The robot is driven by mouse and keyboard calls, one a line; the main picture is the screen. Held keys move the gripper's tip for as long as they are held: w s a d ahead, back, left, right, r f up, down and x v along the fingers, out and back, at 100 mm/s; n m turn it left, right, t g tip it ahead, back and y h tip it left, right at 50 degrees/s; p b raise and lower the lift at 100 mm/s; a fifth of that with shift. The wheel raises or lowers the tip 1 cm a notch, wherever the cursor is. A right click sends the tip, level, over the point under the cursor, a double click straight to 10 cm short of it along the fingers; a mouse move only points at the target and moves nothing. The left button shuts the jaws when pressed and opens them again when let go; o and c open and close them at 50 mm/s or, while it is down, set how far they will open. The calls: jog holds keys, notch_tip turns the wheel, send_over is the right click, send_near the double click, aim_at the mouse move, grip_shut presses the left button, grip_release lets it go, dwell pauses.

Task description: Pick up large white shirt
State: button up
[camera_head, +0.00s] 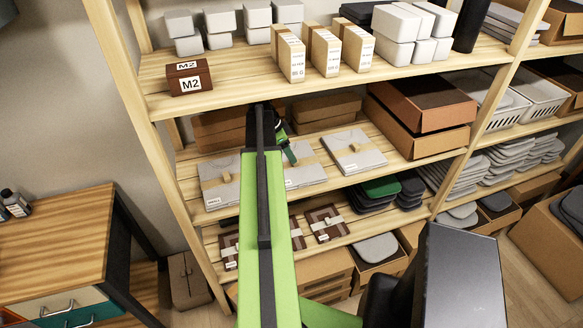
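Three folded pale grey-white shirts with tan bands lie side by side on the middle shelf. The middle shirt (307,174) is partly hidden behind my arm. The right shirt (354,151) is fully in view. I cannot tell from the labels which one is large. My gripper (289,152) is at the far end of my green arm, over or just above the back of the middle shirt. Its fingers are small and partly hidden, so their opening and any contact are unclear.
The upper shelf (235,88) is close above my gripper and holds cartons, white boxes and a brown M2 box (189,77). Brown boxes (422,112) stand behind and right of the shirts. A wooden cabinet (60,240) stands left.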

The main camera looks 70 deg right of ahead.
jog(key=b+x, duration=0.4)
jog(key=x, duration=0.1)
jog(key=shift+w+d+f+b, duration=0.15)
jog(key=shift+d+b, duration=0.05)
jog(key=shift+b, duration=0.15)
jog(key=shift+r, duration=0.2)
grip_shut()
